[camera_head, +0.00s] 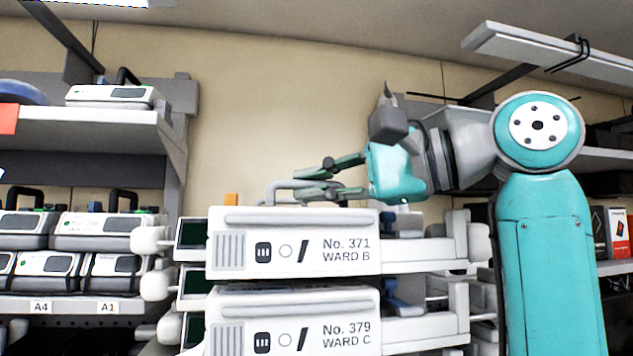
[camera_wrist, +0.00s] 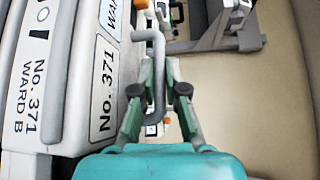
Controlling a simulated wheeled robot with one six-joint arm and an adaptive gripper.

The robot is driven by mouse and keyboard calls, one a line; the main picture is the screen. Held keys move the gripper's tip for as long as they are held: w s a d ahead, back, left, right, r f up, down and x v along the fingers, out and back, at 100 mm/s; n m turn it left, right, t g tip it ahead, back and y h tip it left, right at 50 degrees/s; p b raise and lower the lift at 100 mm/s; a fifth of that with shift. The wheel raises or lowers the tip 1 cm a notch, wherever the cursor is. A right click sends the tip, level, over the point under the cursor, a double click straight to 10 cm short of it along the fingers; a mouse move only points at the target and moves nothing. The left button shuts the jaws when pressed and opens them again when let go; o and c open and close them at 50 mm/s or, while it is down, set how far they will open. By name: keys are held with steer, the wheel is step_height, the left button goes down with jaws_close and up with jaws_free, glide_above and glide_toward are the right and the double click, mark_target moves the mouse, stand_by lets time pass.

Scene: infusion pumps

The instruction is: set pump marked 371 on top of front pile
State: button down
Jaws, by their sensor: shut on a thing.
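The white pump marked No. 371 WARD B (camera_head: 292,243) faces the head camera and sits level right above the pump marked No. 379 WARD C (camera_head: 293,322). Only a thin dark line shows between them; I cannot tell whether they touch. My gripper (camera_head: 326,180) comes in from the right and is shut on the grey handle (camera_head: 283,186) on top of pump 371. In the wrist view, my gripper (camera_wrist: 160,70) has its fingers on both sides of the handle (camera_wrist: 157,90), and pump 371 (camera_wrist: 85,85) fills the left side. The lower part of the pile is out of frame.
A shelf unit at the left (camera_head: 95,131) holds several grey pumps, with labels A4 (camera_head: 41,307) and A1 (camera_head: 108,307) on its lower edge. White knobs (camera_head: 150,239) stick out left of the pile. Another shelf board (camera_head: 560,57) hangs at upper right. The wall above the pile is clear.

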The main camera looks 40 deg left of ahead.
steer(key=shift+f, duration=0.25)
stand_by(0.4)
steer(key=c, duration=1.2)
jaws_free()
steer(key=shift+o, duration=0.3)
steer(key=shift+f, duration=0.15)
steer(key=v, duration=1.2)
